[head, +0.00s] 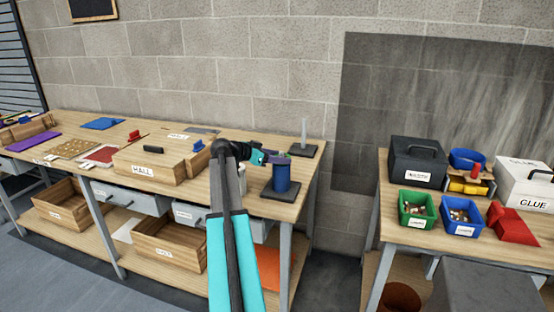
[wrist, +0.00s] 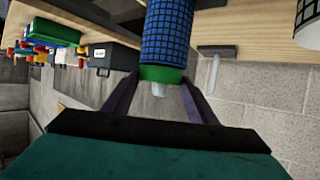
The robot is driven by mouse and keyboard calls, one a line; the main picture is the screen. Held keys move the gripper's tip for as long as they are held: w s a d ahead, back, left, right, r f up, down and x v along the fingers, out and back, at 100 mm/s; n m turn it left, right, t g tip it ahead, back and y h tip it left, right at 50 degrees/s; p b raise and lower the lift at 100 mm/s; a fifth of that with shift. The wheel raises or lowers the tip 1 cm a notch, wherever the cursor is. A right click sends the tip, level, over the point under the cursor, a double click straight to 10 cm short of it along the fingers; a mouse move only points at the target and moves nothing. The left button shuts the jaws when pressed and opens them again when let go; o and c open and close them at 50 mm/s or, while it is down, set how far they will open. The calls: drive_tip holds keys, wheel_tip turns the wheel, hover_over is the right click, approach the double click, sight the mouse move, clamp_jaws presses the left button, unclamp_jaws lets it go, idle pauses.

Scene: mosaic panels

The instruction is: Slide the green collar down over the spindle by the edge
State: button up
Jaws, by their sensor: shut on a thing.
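The green collar (wrist: 162,74) is between the purple fingers of my gripper (wrist: 160,97), which is shut on it. In the wrist view, which is upside down, the collar is in line with a blue gridded cylinder (wrist: 167,32), against its upper end. A pale tip (wrist: 159,90) pokes out of the collar on the side away from the cylinder. In the head view the blue cylinder (head: 282,178) stands upright on a dark base near the right table edge, with my gripper (head: 279,157) at its top; the collar is mostly hidden there. A bare grey spindle (head: 304,132) stands on another dark base behind, at the far right corner.
A wooden box marked HALL (head: 143,173) stands left of my arm. Across a gap, the right table holds a black case (head: 418,163), a green bin (head: 415,203) and a blue bin (head: 460,212). A pale gridded cylinder (wrist: 309,12) is cut off in the wrist view.

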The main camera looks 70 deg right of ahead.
drive_tip(key=o, duration=1.1)
drive_tip(key=shift+o, duration=0.2)
drive_tip(key=shift+w+a, duration=0.1)
drive_tip(key=b+v, duration=0.3)
drive_tip(key=v, duration=1)
drive_tip(key=shift+a+r, duration=0.2)
drive_tip(key=shift+w, duration=0.1)
